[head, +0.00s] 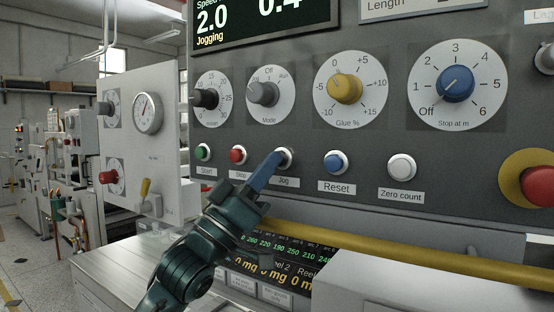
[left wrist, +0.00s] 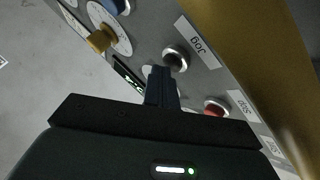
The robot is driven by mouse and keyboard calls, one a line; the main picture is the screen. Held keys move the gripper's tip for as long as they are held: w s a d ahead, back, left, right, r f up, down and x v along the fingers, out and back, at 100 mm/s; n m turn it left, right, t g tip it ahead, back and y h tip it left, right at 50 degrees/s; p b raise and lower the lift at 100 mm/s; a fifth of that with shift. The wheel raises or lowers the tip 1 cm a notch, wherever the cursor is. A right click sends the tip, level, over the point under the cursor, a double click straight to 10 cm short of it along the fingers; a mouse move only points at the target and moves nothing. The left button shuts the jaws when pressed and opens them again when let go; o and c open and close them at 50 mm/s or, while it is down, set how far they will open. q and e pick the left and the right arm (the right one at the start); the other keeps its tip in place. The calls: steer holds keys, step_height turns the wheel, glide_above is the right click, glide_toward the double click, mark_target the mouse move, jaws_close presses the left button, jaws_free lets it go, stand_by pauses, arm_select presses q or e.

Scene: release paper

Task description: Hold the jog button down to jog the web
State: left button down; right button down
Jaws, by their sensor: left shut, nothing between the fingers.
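The jog button (head: 289,154) is a round button in a metal ring above the "Jog" label on the grey panel. My left gripper (head: 276,162) is shut and empty, its blue fingertips at the jog button and covering part of its face. In the left wrist view the shut fingers (left wrist: 161,72) overlap the lower edge of the dark-faced jog button (left wrist: 176,60); the exact contact is hard to see. The display (head: 262,22) reads "Jogging" with a speed of 2.0. My right gripper is not in view.
Beside the jog button are the red stop button (head: 238,155), green start button (head: 203,152) and blue reset button (head: 336,162). Dials line the panel above. A yellow rail (head: 400,247) runs below. A red emergency button (head: 540,186) is at far right.

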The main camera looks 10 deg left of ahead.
arm_select(q)
steer(key=shift+s+a, duration=0.3)
steer(key=shift+s, duration=0.45)
steer(key=shift+s, duration=0.1)
steer(key=s, duration=0.1)
steer(key=s+a, duration=0.1)
steer(key=s, duration=0.2)
steer(key=shift+s+a, duration=0.25)
steer(key=shift+a, duration=0.1)
stand_by(1.0)
stand_by(0.7)
